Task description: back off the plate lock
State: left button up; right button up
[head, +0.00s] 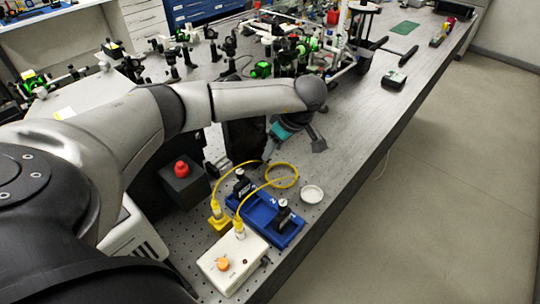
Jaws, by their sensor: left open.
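My left gripper (292,148) hangs below my wrist over the middle of the bench, with dark fingers spread apart and a teal band above them. I see nothing between its fingers. It is beyond the blue tray (264,228), which holds small black mounts; the near black mount (284,212) has a pale round top, and the far black mount (242,186) stands at the tray's far end. I cannot tell which part is the plate lock; it may be hidden by my arm or too small to make out. My right gripper is not in view.
A white box (231,262) with an orange knob stands nearest, with a yellow cable (281,176) looping from it. A white dish (312,194) lies near the bench's right edge. A red button (181,168) tops a dark box. Optics crowd the far bench; its right side is mostly clear.

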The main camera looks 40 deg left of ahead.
pick_arm(q)
jog(key=shift+x, duration=2.2)
grip_shut()
